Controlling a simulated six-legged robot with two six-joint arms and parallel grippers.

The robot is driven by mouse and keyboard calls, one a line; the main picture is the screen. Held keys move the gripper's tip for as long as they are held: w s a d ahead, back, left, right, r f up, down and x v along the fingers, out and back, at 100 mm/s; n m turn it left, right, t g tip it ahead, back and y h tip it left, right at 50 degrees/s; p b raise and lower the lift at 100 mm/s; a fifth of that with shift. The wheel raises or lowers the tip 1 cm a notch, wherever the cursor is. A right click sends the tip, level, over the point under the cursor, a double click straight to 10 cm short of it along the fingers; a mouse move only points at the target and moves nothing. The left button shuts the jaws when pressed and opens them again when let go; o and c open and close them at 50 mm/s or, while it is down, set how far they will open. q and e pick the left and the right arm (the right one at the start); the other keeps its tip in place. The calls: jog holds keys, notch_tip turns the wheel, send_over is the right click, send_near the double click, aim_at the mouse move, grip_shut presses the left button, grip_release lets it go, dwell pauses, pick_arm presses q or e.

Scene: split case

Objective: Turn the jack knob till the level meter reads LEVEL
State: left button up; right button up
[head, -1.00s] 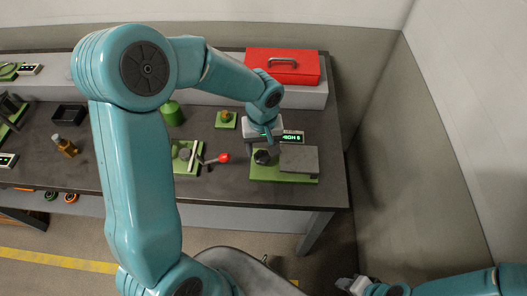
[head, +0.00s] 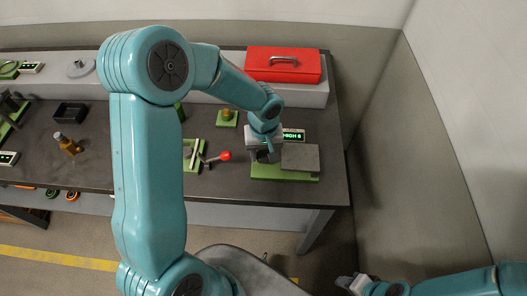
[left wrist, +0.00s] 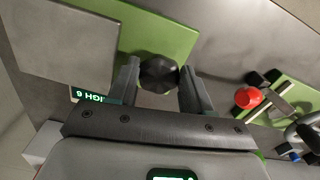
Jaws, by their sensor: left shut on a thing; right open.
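The dark jack knob (left wrist: 158,76) is a lobed black knob at the left end of a green base (head: 284,173), beside a grey block (head: 301,157). My left gripper (head: 264,155) reaches down over it from above. In the left wrist view its two fingers stand on either side of the knob, shut on it. The level meter (head: 293,135) behind the block shows green text, HIGH and a digit that looks like 6; it also shows upside down in the left wrist view (left wrist: 91,97). My right gripper (head: 350,284) is low at the bottom right, open and empty, away from the bench.
A red-balled lever (head: 224,156) on a green base stands left of the jack. A red toolbox (head: 284,64) sits on the raised shelf behind.

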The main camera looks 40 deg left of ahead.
pick_arm(q)
jog(key=shift+m, duration=0.3)
jog(key=shift+a+f+m+b, duration=0.1)
jog(key=shift+m+b, duration=0.7)
jog(key=shift+m, duration=0.1)
jog(key=m+b, duration=0.1)
jog(key=m, duration=0.2)
jog(key=shift+m, duration=0.3)
jog(key=m+b, duration=0.1)
jog(key=m, duration=0.2)
jog(key=shift+a, duration=0.15)
jog(key=shift+a+m, duration=0.1)
jog(key=shift+m, duration=1.8)
jog(key=o, duration=0.8)
jog(key=shift+w, duration=0.1)
jog(key=shift+c, duration=0.2)
